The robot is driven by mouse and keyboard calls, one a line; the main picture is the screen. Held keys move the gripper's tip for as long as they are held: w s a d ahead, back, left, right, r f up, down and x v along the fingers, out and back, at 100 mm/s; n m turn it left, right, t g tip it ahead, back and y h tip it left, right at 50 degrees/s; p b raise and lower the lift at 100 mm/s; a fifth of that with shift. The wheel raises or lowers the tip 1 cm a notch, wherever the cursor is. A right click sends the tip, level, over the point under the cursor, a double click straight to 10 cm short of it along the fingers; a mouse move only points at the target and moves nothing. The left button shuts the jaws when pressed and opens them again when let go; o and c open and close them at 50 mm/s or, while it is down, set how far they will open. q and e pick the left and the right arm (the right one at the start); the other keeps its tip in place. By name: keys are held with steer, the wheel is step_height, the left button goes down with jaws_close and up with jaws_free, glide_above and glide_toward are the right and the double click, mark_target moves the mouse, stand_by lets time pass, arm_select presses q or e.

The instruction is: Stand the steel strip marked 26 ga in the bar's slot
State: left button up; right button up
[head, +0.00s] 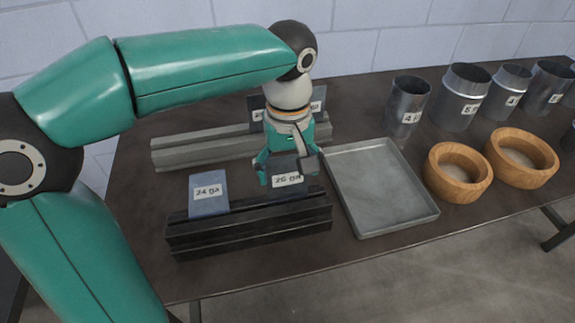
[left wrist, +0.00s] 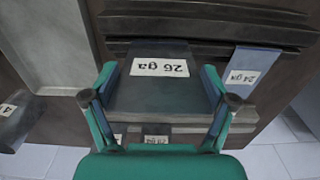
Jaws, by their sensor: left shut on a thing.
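The steel strip marked 26 ga (head: 287,181) is a dark grey plate with a white label. My left gripper (head: 286,171) is shut on it, one finger at each side edge; the left wrist view also shows the strip (left wrist: 155,95) between the fingers. The strip is roughly upright at the right part of the black slotted bar (head: 250,228). Its lower edge meets the bar's top in the head view, but I cannot tell whether it is inside the slot. A bluish strip marked 24 ga (head: 208,192) stands at the bar's left end. My right gripper is not in view.
A grey bar (head: 190,150) with dark labelled strips lies behind, partly hidden by my left arm. A shallow metal tray (head: 385,228) is just right of the black bar. Wooden bowls (head: 458,180) and several metal cylinders (head: 408,105) stand farther right.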

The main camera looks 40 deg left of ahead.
arm_select(q)
steer(key=shift+f, duration=0.15)
steer(key=o, duration=1)
steer(key=shift+c, duration=0.2)
step_height(320, 180, up, 12)
steer(key=shift+f, duration=0.1)
stand_by(0.4)
